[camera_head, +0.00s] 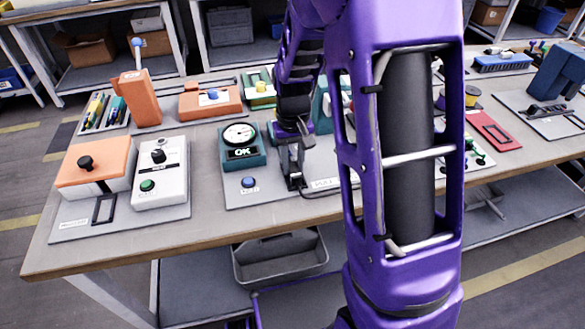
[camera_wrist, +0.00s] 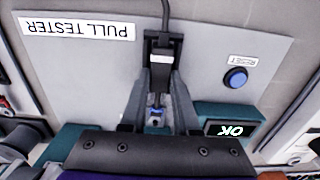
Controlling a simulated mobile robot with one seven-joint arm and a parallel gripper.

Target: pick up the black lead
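Beyond that block a small blue end (camera_wrist: 157,103) shows between the fingers, near the teal tester. My gripper (camera_wrist: 161,72) points down over the lead, one finger on each side of it. I cannot tell whether the fingers touch the lead or stand just clear. In the head view my gripper (camera_head: 293,165) is low over the pull tester's grey plate, right of the dial. My arm hides part of this spot.
The teal tester with a dial and OK display (camera_head: 242,147) stands close beside my gripper. A blue reset button (camera_head: 248,182) is on the plate in front. An orange and white station (camera_head: 97,165) is at left. A grey bin (camera_head: 280,258) hangs below the bench edge.

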